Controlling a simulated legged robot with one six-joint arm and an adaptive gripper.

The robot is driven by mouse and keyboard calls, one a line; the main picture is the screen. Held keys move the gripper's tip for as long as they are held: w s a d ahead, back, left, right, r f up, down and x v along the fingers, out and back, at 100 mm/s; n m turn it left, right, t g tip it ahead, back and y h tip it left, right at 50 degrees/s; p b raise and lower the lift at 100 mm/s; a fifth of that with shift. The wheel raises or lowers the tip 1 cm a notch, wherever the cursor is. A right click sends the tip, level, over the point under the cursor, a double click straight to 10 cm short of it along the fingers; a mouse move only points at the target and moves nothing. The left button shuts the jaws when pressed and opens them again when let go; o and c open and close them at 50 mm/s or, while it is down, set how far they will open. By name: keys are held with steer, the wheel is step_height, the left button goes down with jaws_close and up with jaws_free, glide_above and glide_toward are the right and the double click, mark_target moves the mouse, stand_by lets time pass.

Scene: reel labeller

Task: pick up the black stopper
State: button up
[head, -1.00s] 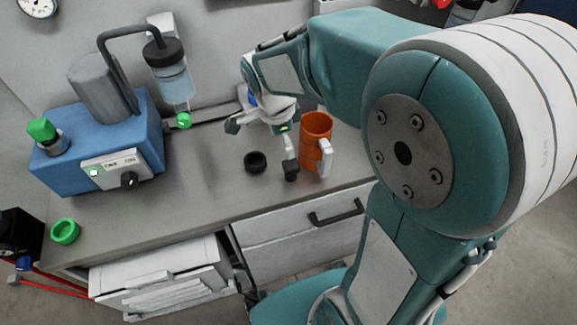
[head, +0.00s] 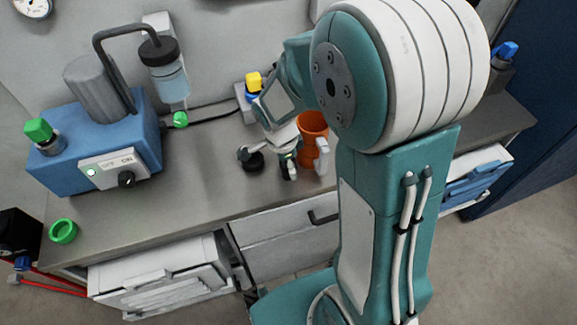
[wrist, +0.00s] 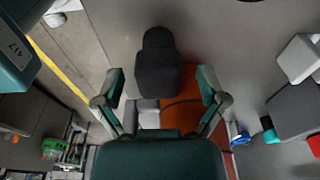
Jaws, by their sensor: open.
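The black stopper (head: 254,164) stands on the grey counter, left of the orange mug, and is partly hidden by a finger in the head view. My gripper (head: 267,162) is open and low over the counter. One fingertip shows at the stopper's upper left, the other to its right near the mug. In the wrist view, the dark stopper (wrist: 157,66) lies ahead, between the lines of the two open fingers (wrist: 162,90). I cannot tell whether a finger touches it.
The orange mug (head: 312,124), with its pale handle, stands close on the right of my gripper. A blue machine (head: 75,160) and a green ring (head: 63,231) are at the left. The counter between them and the stopper is clear.

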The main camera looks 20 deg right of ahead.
steer(key=shift+a, duration=0.1)
steer(key=c, duration=1.2)
steer(key=shift+c, duration=0.2)
